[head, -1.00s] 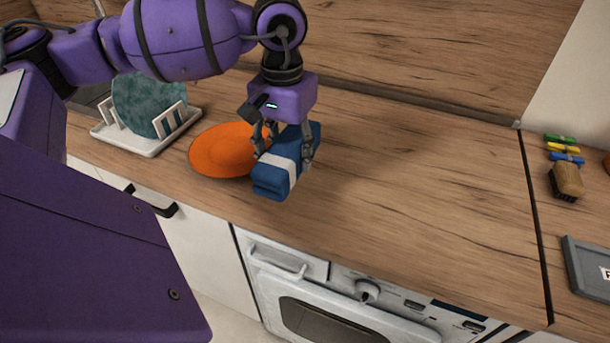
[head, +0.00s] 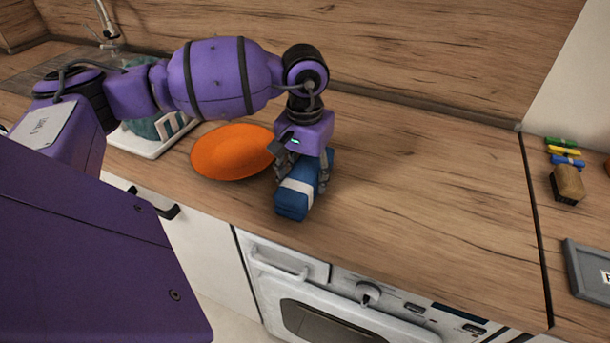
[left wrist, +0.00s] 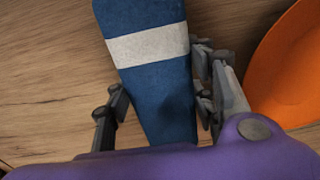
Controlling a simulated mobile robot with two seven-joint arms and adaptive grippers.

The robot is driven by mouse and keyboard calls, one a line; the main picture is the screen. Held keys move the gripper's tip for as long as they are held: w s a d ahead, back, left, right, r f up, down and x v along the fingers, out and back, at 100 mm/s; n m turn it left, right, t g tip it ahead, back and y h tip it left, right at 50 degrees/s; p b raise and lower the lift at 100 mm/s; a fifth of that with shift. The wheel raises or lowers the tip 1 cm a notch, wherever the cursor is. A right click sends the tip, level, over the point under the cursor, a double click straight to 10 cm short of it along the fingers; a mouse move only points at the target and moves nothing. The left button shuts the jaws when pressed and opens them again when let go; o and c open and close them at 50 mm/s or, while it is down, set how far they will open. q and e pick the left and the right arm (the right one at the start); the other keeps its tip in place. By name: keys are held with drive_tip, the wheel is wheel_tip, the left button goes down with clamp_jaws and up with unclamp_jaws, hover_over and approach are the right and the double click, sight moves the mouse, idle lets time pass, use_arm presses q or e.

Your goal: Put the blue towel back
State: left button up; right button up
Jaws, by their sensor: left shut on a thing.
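The blue towel (head: 292,201) is folded into a block with one white stripe. It is at the front part of the wooden counter, to the right of the orange plate (head: 228,153). My left gripper (head: 307,180) comes from above and is shut on the towel, with a finger on each side. In the left wrist view the towel (left wrist: 150,80) lies between the fingers (left wrist: 162,105), and the orange plate (left wrist: 288,75) is at the right edge. I cannot tell whether the towel touches the counter. My right gripper is not in view.
A white dish rack (head: 150,146) with a teal plate stands at the left, partly behind my arm. The counter right of the towel (head: 430,190) is clear. At the far right are coloured clips (head: 563,152), a brush (head: 567,184) and a dark framed sign (head: 590,268). An oven (head: 340,300) is below.

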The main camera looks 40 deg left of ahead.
sight(305, 172)
use_arm(q)
drive_tip(key=o, duration=1.3)
drive_tip(key=shift+f, duration=0.1)
wheel_tip(305, 172, up, 12)
drive_tip(key=shift+r, duration=0.2)
